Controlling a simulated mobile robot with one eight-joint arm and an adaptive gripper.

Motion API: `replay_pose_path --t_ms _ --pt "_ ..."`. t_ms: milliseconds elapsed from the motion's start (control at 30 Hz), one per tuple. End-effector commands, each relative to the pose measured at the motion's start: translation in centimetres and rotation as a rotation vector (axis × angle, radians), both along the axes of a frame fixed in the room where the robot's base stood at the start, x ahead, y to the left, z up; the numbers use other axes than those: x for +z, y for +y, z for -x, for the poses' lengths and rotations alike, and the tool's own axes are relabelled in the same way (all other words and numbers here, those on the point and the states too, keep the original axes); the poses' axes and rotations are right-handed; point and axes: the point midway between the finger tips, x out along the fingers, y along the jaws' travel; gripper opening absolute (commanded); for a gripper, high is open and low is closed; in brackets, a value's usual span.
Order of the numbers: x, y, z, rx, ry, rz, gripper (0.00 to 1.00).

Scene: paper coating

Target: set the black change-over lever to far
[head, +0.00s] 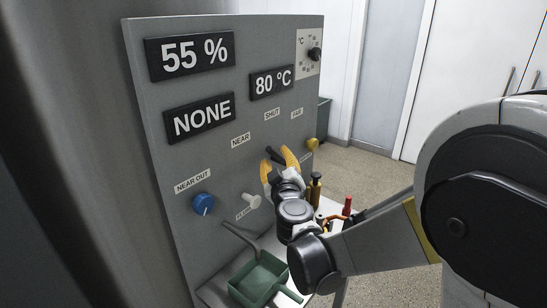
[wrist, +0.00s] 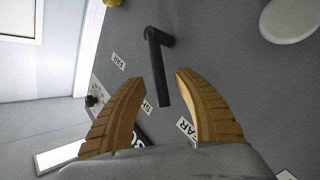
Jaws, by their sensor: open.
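The black change-over lever (head: 274,153) is on the grey panel, mostly hidden behind my gripper in the head view. In the wrist view the bent lever (wrist: 158,66) runs down from its pivot, its free end near the SHUT label (wrist: 147,106) and the NEAR label (wrist: 186,129). I cannot tell its exact setting. The FAR label (wrist: 118,62) is left of the lever there; it also shows in the head view (head: 297,113). My gripper (wrist: 161,78) is open, with one yellow finger on each side of the lever and visible gaps. It also shows in the head view (head: 276,157).
A blue knob (head: 202,204), a white knob (head: 251,201) and a yellow knob (head: 312,144) stick out around the lever. Displays read 55 %, NONE and 80 °C. A green tray (head: 258,283) and red-handled tool (head: 347,206) are below. Floor to the right is clear.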

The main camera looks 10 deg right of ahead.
Motion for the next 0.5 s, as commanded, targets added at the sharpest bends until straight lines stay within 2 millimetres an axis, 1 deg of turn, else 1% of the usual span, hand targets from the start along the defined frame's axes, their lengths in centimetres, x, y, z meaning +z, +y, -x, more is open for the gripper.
replay_pose_path --t_ms 33,100,200,500 --pt "-0.2 0.0 -0.8 -0.001 -0.001 0.000 0.38" --pt "-0.1 0.0 -1.6 -0.001 -0.001 0.000 0.38" --pt "0.0 0.0 -2.3 -0.001 0.000 0.000 0.38" --pt "0.1 0.0 -2.6 -0.001 0.000 0.000 0.38"
